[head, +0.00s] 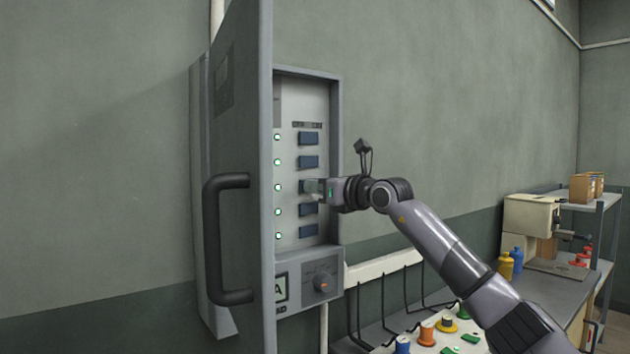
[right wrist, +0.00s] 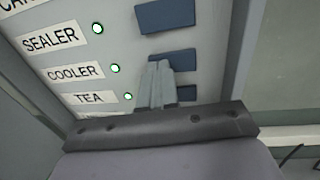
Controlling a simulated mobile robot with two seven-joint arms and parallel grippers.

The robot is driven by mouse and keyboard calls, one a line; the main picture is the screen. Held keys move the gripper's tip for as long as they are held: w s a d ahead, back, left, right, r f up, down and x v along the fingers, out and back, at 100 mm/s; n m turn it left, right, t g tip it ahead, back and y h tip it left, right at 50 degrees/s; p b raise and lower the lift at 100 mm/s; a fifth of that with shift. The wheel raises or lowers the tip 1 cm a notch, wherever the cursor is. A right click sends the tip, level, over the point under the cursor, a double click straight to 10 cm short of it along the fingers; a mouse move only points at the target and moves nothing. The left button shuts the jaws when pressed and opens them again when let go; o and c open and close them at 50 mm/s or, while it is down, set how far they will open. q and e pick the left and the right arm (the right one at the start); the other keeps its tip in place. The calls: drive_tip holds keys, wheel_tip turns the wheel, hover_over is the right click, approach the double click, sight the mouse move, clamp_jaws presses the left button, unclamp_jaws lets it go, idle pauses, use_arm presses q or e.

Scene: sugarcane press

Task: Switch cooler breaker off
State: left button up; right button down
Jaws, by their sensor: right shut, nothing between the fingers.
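The cooler breaker is the blue switch (right wrist: 180,58) in the row labelled COOLER (right wrist: 75,72) in the right wrist view. Its lamp (right wrist: 115,68) glows green. In the head view this breaker (head: 304,187) is the middle one of the blue column. My right gripper (head: 311,187) is shut and empty, with its fingertips in front of the cooler breaker; they also show in the right wrist view (right wrist: 158,68), overlapping the breaker's lower left part. I cannot tell whether they touch it. My left gripper is out of view.
The cabinet door (head: 240,120) stands open on the left with a black handle (head: 210,240). The sealer switch (right wrist: 165,15) and tea switch (right wrist: 187,93) are close above and below. A counter (head: 545,290) with bottles is at right.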

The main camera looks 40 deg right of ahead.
drive_tip(key=shift+w, duration=0.15)
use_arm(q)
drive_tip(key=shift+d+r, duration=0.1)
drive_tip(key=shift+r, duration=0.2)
use_arm(e)
drive_tip(key=shift+w, duration=0.15)
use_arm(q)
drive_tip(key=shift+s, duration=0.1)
